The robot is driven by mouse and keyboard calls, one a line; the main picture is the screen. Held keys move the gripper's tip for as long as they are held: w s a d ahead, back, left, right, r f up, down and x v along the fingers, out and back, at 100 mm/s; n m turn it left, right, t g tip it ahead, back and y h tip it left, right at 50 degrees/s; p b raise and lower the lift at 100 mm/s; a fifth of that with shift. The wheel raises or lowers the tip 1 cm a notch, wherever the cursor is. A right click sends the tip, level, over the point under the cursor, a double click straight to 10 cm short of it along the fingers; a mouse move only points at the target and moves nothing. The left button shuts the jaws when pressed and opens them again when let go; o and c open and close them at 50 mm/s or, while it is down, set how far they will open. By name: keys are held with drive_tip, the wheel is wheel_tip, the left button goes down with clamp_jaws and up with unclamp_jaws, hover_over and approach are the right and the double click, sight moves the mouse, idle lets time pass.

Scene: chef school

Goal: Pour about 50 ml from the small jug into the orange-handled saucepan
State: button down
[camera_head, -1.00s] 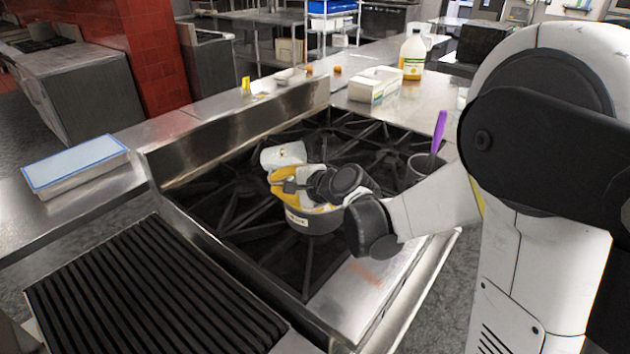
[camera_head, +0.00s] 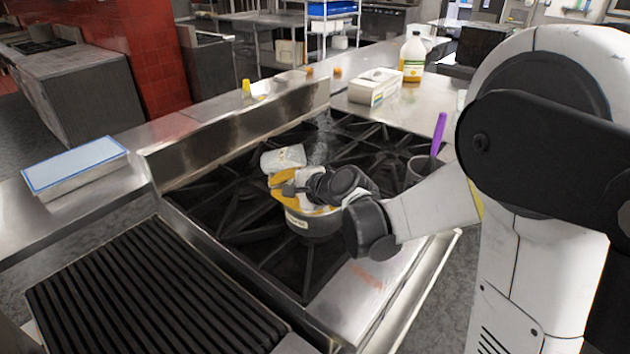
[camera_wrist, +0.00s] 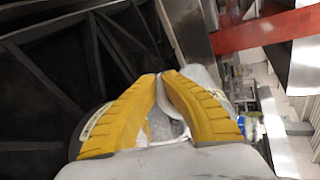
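The saucepan (camera_head: 312,224) is a grey pan with a pale label on its side, standing on the stove. Its orange handle cannot be made out. The small jug (camera_head: 283,158) is whitish and lies tipped well over, at the far left of the pan's rim. My gripper (camera_head: 284,181) has yellow fingers and is over the pan, hiding much of its opening. In the wrist view the fingertips (camera_wrist: 163,80) nearly meet, with a thin pale part of the jug between them. Whether liquid is flowing, and the levels in jug and pan, cannot be seen.
Black burner grates (camera_head: 225,200) surround the pan. A grey container (camera_head: 420,170) with a purple utensil stands to the right. Behind are a white box (camera_head: 374,88) and a large bottle (camera_head: 412,58). A ribbed grill (camera_head: 150,290) is front left, with a blue-topped box (camera_head: 75,163) beyond.

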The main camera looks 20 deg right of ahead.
drive_tip(key=shift+a+r+n+g+h+p, duration=0.1)
drive_tip(key=shift+r+n+g+h+p, duration=0.2)
drive_tip(key=shift+g+h+p, duration=0.3)
drive_tip(key=shift+s+f+g+h, duration=0.1)
drive_tip(key=shift+f+g+h, duration=0.25)
drive_tip(key=shift+f, duration=0.3)
drive_tip(key=r+g+h+p, duration=0.1)
drive_tip(key=p, duration=0.2)
drive_tip(key=shift+r, duration=0.15)
drive_tip(key=shift+s+d+f+g+h, duration=0.1)
drive_tip(key=shift+d+f+g+h, duration=0.15)
drive_tip(key=shift+f+g+h, duration=0.35)
drive_tip(key=shift+r, duration=0.1)
